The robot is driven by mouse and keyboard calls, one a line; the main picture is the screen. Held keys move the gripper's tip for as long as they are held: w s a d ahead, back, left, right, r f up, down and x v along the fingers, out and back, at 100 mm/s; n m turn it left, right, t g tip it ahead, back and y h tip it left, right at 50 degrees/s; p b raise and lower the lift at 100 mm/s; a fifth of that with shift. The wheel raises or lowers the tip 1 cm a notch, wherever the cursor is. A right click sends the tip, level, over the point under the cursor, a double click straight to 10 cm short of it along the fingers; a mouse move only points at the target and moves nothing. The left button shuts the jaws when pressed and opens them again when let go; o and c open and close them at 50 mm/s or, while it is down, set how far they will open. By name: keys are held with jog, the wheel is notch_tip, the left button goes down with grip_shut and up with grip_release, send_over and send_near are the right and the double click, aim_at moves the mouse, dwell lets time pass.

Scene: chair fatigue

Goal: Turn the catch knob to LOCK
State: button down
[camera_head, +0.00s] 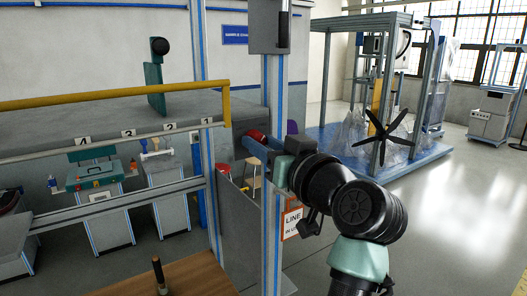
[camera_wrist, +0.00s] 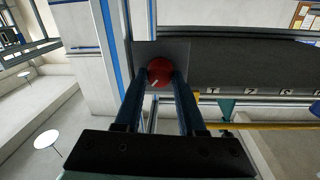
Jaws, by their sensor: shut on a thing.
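The catch knob (camera_wrist: 160,73) is round and red, with a small pale mark near its lower edge, on a dark plate (camera_wrist: 177,50) in the wrist view. My gripper (camera_wrist: 160,80) has its two blue fingers on either side of the knob and is shut on it. In the head view the red knob (camera_head: 255,135) shows beside the blue-silver post, partly hidden by my gripper (camera_head: 258,146). I cannot read any LOCK label in either view.
The upright post (camera_head: 271,200) stands close beside my arm, with an orange-edged sign (camera_head: 292,220) on it. A yellow rail (camera_head: 110,97) and numbered shelf edge lie to the left. A framed machine (camera_head: 380,100) stands behind; the right floor (camera_head: 450,220) is clear.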

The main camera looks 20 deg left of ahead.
jog(key=shift+f+n+y+b, duration=0.1)
jog(key=shift+n+y+b, duration=0.25)
jog(key=shift+n+b, duration=3.9)
jog(key=shift+n+y+b, duration=0.35)
jog(key=shift+n+b, duration=3.6)
jog(key=shift+n, duration=0.6)
jog(key=c, duration=0.5)
grip_release()
jog(key=shift+d, duration=0.1)
